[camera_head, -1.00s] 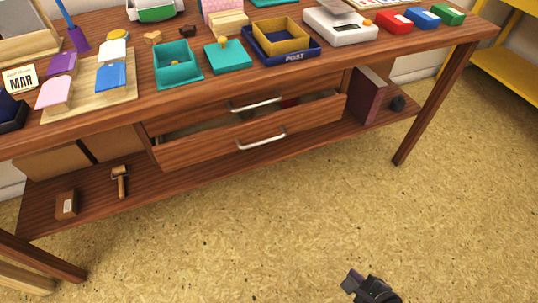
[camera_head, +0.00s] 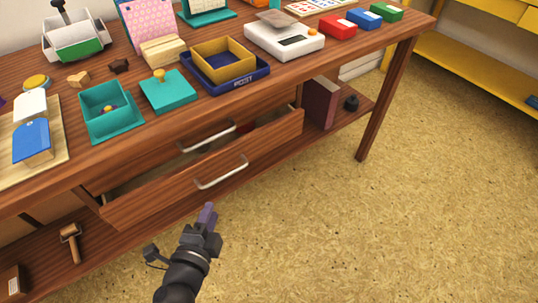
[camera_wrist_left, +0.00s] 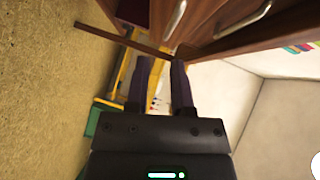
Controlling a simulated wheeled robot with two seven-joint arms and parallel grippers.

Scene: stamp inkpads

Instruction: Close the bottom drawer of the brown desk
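The brown desk (camera_head: 350,60) has a bottom drawer (camera_head: 150,198) pulled out, its front standing clear of the desk. Its silver bar handle (camera_head: 222,172) faces me and also shows at the top of the left wrist view (camera_wrist_left: 175,18). The upper drawer's handle (camera_head: 207,137) sits behind and above the open drawer. My left gripper (camera_head: 207,214) is in front of the bottom drawer, below and slightly left of its handle, not visibly touching it. Its two fingers (camera_wrist_left: 160,82) stand apart with nothing between them. Most of the drawer's inside is hidden. My right gripper is out of view.
The desktop holds a teal box (camera_head: 110,122), a teal lid (camera_head: 168,92), a blue tray (camera_head: 232,82) and a white scale (camera_head: 284,40). A wooden roller (camera_head: 69,240) lies on the lower shelf. The floor (camera_head: 380,230) in front is clear.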

